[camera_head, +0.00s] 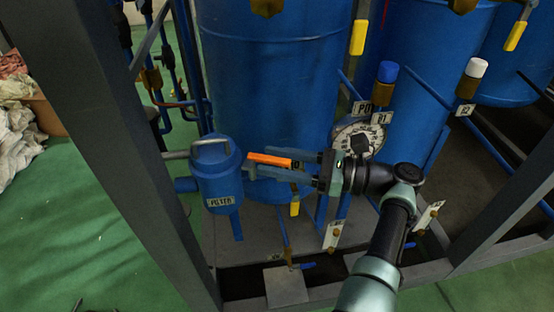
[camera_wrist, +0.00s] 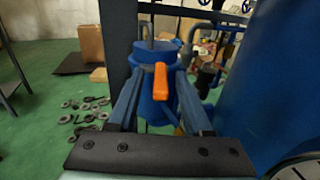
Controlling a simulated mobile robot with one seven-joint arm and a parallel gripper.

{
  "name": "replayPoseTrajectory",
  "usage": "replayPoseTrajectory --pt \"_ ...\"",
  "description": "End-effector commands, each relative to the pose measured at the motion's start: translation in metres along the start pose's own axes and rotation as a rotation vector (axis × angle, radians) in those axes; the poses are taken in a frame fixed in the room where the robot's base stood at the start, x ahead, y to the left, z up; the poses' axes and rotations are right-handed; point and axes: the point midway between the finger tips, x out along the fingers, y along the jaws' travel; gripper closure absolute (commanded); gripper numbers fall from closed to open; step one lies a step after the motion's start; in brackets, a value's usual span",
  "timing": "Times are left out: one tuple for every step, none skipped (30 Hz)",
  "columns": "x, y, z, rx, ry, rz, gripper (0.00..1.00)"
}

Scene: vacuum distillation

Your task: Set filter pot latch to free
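The filter pot (camera_head: 218,182) is a blue cylinder with a lid, a grey handle on top and a "FILTER" label. It stands left of my gripper in the head view. Its latch (camera_head: 269,159) is an orange bar on the side facing my gripper. My gripper (camera_head: 280,166) reaches leftward with its two blue fingers open. In the wrist view, the orange latch (camera_wrist: 161,82) lies between the spread fingers (camera_wrist: 159,88), with a gap on each side, and the filter pot (camera_wrist: 152,57) is behind it. The latch's mount is partly hidden.
A large blue tank (camera_head: 268,75) stands behind my gripper. A round gauge (camera_head: 345,134) is beside my wrist. A dark frame post (camera_head: 120,150) rises left of the pot. Yellow-handled valves (camera_head: 358,37) hang nearby. Green floor (camera_head: 90,230) lies open at left.

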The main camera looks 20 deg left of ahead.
Motion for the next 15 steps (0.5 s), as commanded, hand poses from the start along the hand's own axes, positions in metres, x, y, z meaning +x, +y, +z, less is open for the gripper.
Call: replayPoseTrajectory --pt "0.0 0.0 0.0 -0.001 0.0 0.0 0.5" --pt "0.0 0.0 0.001 -0.001 0.0 -0.001 0.5" --pt "0.0 0.0 0.001 -0.001 0.0 -0.001 0.5" --pt "0.0 0.0 0.001 -0.001 0.0 -0.001 0.5" --pt "-0.001 0.0 0.001 -0.001 0.0 -0.001 0.5" --pt "-0.002 -0.001 0.001 -0.002 0.0 -0.002 0.5" --pt "-0.004 -0.001 0.001 -0.002 0.0 -0.002 0.5" --pt "-0.007 -0.001 0.001 -0.002 0.0 -0.002 0.5" --pt "-0.011 -0.001 0.001 -0.001 0.0 -0.002 0.5" --pt "-0.016 -0.001 0.001 -0.001 0.0 -0.003 0.5" --pt "-0.021 -0.001 0.001 -0.002 -0.001 -0.005 0.5" --pt "-0.029 -0.001 0.001 -0.002 -0.002 -0.005 0.5" --pt "-0.034 -0.001 0.0 -0.001 -0.002 -0.004 0.5" --pt "-0.04 -0.002 -0.001 -0.001 -0.001 -0.005 0.5" --pt "-0.048 -0.001 -0.001 -0.002 0.0 -0.005 0.5"
